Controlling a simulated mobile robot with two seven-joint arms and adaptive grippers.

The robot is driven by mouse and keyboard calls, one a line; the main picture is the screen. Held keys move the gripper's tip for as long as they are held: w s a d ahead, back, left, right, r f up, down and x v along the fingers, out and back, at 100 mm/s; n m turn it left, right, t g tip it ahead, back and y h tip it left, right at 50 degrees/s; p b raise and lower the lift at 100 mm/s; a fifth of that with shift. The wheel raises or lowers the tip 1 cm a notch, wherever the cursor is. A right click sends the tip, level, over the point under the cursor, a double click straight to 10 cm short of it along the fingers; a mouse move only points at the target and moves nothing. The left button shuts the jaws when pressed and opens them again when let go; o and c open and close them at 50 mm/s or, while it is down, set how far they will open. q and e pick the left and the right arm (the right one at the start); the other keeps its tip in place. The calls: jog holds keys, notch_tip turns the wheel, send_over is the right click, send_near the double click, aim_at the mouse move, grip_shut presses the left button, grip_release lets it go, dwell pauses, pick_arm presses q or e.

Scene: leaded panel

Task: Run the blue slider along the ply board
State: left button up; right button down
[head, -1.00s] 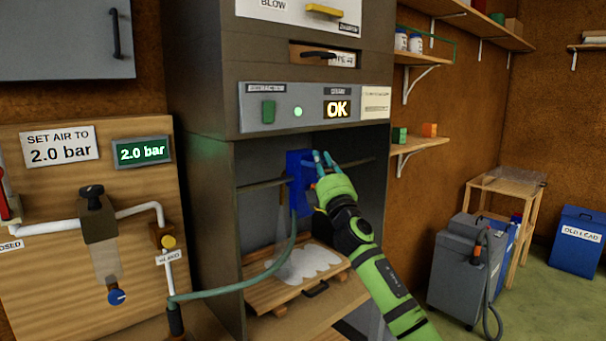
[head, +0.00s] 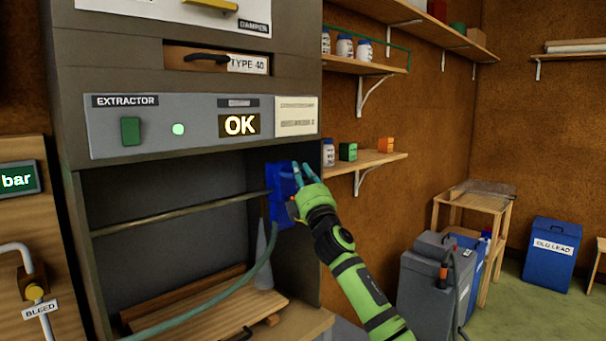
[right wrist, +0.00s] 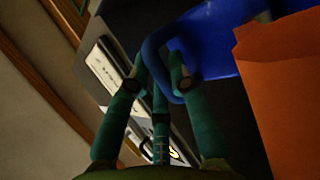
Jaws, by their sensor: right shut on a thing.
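The blue slider (head: 282,196) hangs on a thin horizontal rail (head: 170,213) inside the open cabinet, near the rail's right end. My right gripper (head: 303,174) is at the slider's right side. In the right wrist view its fingers (right wrist: 160,75) are shut on the slider's blue loop handle (right wrist: 158,48), with the blue body behind. A pale grey cone (head: 263,258) extends down below the slider. The ply board (head: 205,312) lies on the cabinet floor, and the cone's foot is near its right end. My left gripper is not in view.
A green hose (head: 225,297) curves from below the slider across the board's front. The extractor panel (head: 200,127) above reads OK. The cabinet's right wall is close to my right gripper. A grey machine (head: 428,285) stands on the floor at right.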

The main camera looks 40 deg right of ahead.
jog(key=shift+s+d+r, duration=0.15)
jog(key=shift+d+r, duration=0.15)
jog(key=shift+r, duration=0.05)
jog(key=c, duration=1.5)
grip_release()
jog(key=shift+o, duration=0.6)
jog(key=shift+d, duration=0.1)
jog(key=shift+d+f, duration=0.1)
jog(key=shift+f, duration=0.1)
jog(key=shift+f, duration=0.1)
jog(key=shift+s+a+f, duration=0.2)
jog(key=shift+s+f, duration=0.05)
jog(key=shift+f, duration=0.15)
jog(key=v, duration=1.1)
jog(key=shift+r, duration=0.3)
